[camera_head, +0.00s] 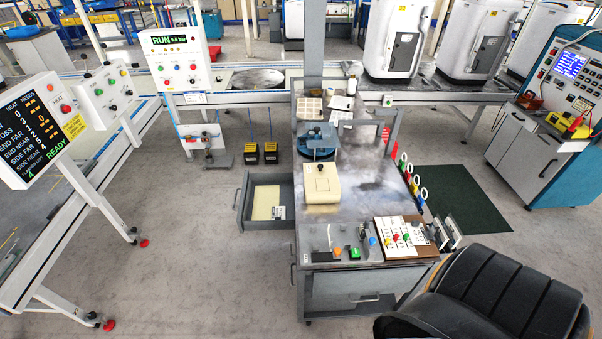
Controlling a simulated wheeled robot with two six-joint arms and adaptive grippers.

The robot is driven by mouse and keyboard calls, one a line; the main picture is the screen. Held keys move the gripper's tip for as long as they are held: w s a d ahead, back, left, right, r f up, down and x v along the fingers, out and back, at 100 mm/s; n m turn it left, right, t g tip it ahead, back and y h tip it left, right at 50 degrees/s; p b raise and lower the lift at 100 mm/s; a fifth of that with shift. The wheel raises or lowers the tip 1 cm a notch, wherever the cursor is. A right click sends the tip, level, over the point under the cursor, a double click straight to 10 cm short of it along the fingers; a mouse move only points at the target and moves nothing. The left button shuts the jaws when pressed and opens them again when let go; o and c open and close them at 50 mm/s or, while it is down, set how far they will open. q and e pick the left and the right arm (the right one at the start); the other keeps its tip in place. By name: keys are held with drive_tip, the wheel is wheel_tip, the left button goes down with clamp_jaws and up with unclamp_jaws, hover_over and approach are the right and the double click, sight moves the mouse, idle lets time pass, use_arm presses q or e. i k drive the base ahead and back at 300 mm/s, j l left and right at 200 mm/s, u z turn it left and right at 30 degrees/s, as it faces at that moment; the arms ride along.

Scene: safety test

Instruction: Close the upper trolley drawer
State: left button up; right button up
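The grey trolley (335,232) stands in the middle of the head view. One drawer (246,224) sticks out from its left side, pulled open. Its handle (238,199) is on the outer left face. A pale yellow sheet and a small white label lie inside it. I cannot tell from this angle whether another drawer lies below it. Neither of my grippers shows in the view.
The trolley top holds a beige box (322,184), a blue round device (317,141) and a control board (405,237). A black chair (490,300) stands at the front right. Two black-yellow boxes stand behind the drawer. The floor (190,250) left of the drawer is clear.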

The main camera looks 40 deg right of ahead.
sight(260, 192)
drive_tip(key=i+j+z, duration=0.2)
drive_tip(key=j+z, duration=0.2)
drive_tip(key=j, duration=0.2)
drive_tip(key=i+j+z, duration=0.1)
drive_tip(key=j+z, duration=0.3)
drive_tip(key=j, duration=0.2)
drive_tip(key=j+z, duration=0.4)
drive_tip(key=j, duration=0.2)
drive_tip(key=k+j+z, duration=0.1)
drive_tip(key=j+z, duration=0.3)
drive_tip(key=j, duration=0.25)
